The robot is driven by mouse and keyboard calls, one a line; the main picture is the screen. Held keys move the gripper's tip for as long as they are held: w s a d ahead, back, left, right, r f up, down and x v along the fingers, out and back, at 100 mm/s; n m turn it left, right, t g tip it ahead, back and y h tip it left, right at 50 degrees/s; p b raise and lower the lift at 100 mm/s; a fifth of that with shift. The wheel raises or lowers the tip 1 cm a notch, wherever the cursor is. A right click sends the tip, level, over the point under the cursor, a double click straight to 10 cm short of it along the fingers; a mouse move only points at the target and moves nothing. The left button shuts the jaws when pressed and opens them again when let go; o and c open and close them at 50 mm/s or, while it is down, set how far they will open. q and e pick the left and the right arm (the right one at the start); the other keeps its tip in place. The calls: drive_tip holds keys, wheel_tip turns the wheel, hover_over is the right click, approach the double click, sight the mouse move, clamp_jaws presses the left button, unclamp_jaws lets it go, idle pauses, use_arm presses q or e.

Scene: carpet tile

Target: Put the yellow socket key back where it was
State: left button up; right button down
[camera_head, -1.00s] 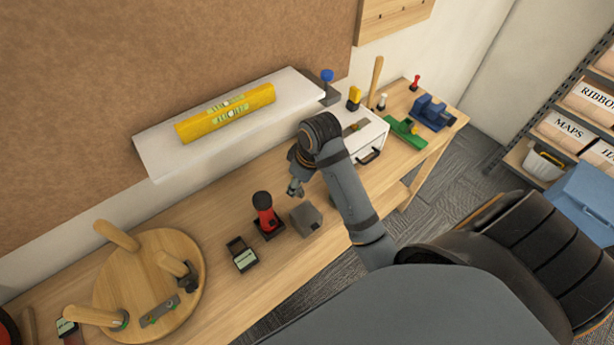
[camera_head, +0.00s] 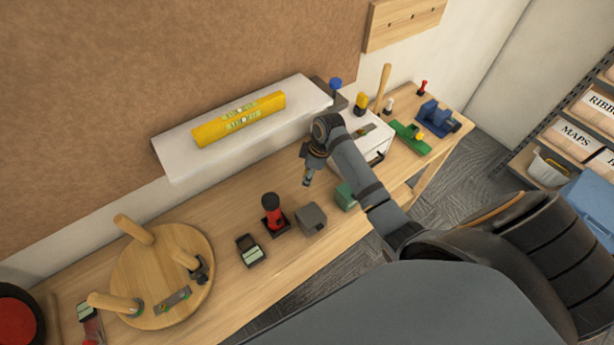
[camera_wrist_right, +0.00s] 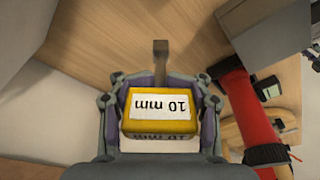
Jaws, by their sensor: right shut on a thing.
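The yellow socket key (camera_wrist_right: 160,107) shows in the right wrist view as a yellow block with a white "10 mm" label and a grey shaft (camera_wrist_right: 160,60) pointing away. My right gripper (camera_wrist_right: 160,112) is shut on it, with a finger on each side. In the head view my right gripper (camera_head: 308,178) hangs above the workbench, behind the grey block and up and right of the red-handled tool. The yellow key cannot be made out in the gripper there. My left gripper is in neither current view.
The workbench (camera_head: 225,225) holds a red-handled tool (camera_head: 272,212), grey block (camera_head: 311,218), green block (camera_head: 346,196) and round wooden board (camera_head: 165,265). A white shelf (camera_head: 180,165) bears a yellow level (camera_head: 240,118). A yellow-topped item (camera_head: 361,102) stands near the white box (camera_head: 375,145).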

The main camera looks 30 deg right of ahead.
drive_tip(key=shift+w+d+f, duration=0.1)
drive_tip(key=shift+w+f, duration=0.35)
drive_tip(key=shift+f, duration=0.05)
wheel_tip(320, 180, down, 2)
drive_tip(key=shift+f+p, duration=0.15)
drive_tip(key=shift+p, duration=0.65)
drive_tip(key=shift+f, duration=0.35)
drive_tip(key=shift+f, duration=0.1)
drive_tip(key=shift+f, duration=0.15)
drive_tip(key=c, duration=0.6)
unclamp_jaws()
